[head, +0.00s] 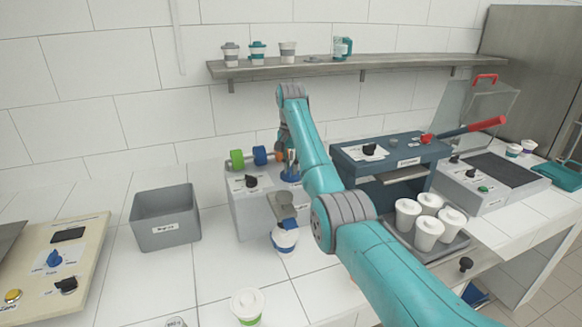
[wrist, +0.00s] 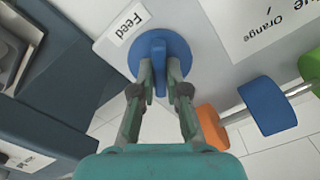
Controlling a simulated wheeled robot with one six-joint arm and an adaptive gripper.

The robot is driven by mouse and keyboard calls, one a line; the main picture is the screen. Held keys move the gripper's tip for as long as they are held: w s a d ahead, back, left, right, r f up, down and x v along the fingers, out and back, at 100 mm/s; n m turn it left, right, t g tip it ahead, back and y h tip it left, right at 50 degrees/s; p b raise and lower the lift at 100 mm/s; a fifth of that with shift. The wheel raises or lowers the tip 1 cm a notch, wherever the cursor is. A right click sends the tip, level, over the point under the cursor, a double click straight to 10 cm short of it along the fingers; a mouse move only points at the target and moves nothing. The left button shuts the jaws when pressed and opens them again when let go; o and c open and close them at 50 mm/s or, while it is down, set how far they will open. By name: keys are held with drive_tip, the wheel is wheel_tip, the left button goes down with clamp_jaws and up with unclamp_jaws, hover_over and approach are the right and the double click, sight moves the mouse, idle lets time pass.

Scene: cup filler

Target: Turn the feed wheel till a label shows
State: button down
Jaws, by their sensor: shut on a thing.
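The feed wheel (wrist: 176,47) is a round blue knob with a raised grip bar, beside a "Feed" tag (wrist: 124,28) on the grey label machine (head: 246,211). In the wrist view my gripper (wrist: 160,84) has its two fingers closed on either side of the bar. Green (head: 237,159) and blue (head: 260,155) rolls sit on a rod on top of the machine; an orange roll (wrist: 212,127) shows in the wrist view. I cannot make out a label at the machine's outlet.
A white cup with a blue band (head: 286,239) is at the machine's front. A grey bin (head: 165,219) stands to its left. A dark machine (head: 390,152) and a tray of several white cups (head: 429,233) are to the right. A green-banded cup (head: 247,304) is nearer.

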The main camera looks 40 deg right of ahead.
drive_tip(key=shift+w+r, duration=0.1)
drive_tip(key=shift+r, duration=0.05)
drive_tip(key=c, duration=1.2)
unclamp_jaws()
